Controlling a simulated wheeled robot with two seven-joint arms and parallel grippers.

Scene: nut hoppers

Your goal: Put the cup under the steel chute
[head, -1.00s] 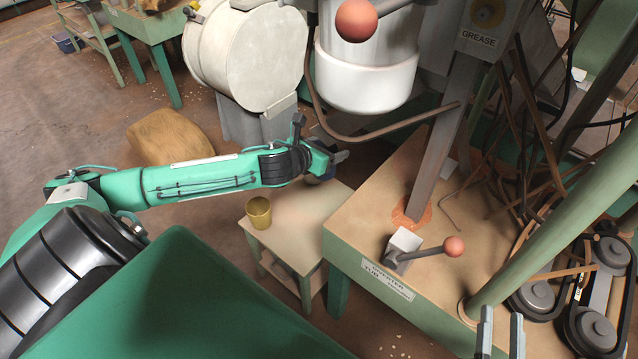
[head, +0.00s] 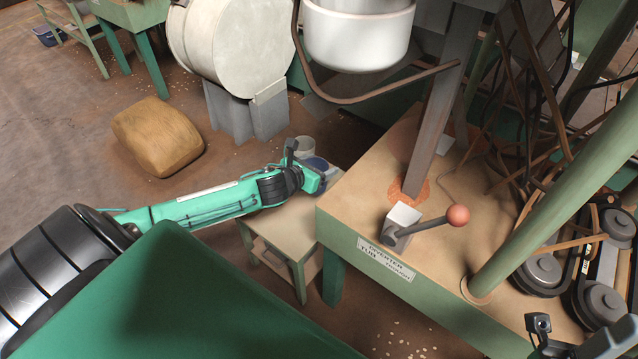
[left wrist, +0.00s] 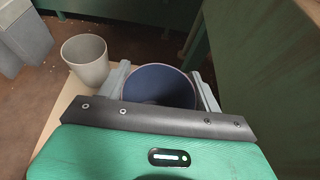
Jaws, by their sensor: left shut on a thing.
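My left gripper (head: 322,176) is shut on a blue cup (head: 316,164), low over or at the back of a small low table (head: 300,226). In the left wrist view the dark blue cup (left wrist: 158,88) is upright between the two grey fingers (left wrist: 160,85), with its open mouth showing. I cannot tell if its base touches the table. A grey square metal duct (head: 440,110), possibly the steel chute, slants down to an orange patch on the green-sided bench. My right gripper (head: 575,345) is partly in view at the bottom right, cut off by the edge.
A pale cup (head: 305,146) stands beside the blue one and shows in the left wrist view (left wrist: 86,60). The bench (head: 345,215) rises right of the low table. A lever with a red knob (head: 458,215) and a bent brown pipe (head: 375,98) are nearby.

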